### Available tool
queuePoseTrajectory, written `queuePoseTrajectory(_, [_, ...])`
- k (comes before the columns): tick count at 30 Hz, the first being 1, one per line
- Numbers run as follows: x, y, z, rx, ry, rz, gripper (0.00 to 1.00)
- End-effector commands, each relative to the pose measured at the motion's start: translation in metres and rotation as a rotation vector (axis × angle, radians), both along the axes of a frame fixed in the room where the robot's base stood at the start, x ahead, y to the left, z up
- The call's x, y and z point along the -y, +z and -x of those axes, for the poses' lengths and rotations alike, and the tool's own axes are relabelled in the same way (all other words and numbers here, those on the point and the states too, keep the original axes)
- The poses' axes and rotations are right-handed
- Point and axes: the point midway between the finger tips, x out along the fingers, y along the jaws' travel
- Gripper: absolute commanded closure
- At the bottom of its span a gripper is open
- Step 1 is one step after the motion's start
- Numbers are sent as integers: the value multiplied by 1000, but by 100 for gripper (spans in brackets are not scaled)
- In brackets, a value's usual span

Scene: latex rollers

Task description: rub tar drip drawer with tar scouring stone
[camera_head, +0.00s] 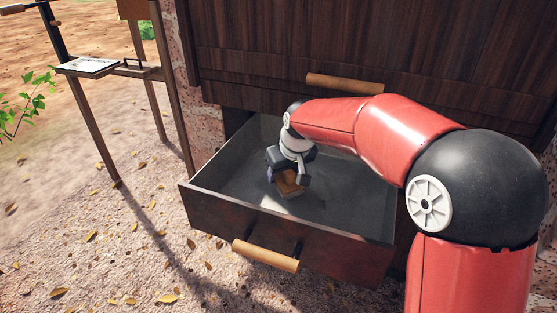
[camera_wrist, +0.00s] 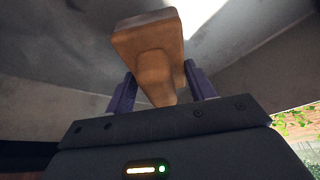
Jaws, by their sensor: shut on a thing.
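The open drawer (camera_head: 330,220) has dark wooden sides and a grey inner floor, and a wooden bar handle (camera_head: 265,255) on its front. My gripper (camera_head: 288,183) is down inside the drawer, shut on an orange-brown block with a narrower grip, which I take as the tar scouring stone (camera_head: 289,184). In the wrist view the stone (camera_wrist: 150,45) stands between the purple fingers (camera_wrist: 160,90), its wide head away from the palm. It is close to the drawer floor; I cannot tell whether it touches. No tar drip is clearly visible; the gripper and arm hide part of the drawer.
A dark wooden cabinet front (camera_head: 350,45) with another bar handle (camera_head: 344,83) rises behind the drawer. A wooden stand (camera_head: 100,68) holding a white sheet is at the left. Gravelly ground with leaves lies in front. The drawer walls surround my gripper.

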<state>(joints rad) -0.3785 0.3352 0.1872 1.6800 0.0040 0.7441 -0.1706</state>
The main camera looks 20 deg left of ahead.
Motion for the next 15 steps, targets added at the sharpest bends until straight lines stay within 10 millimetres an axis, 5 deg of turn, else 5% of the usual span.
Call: queuePoseTrajectory(15, [2, 40, -1, 1, -4, 0, 67])
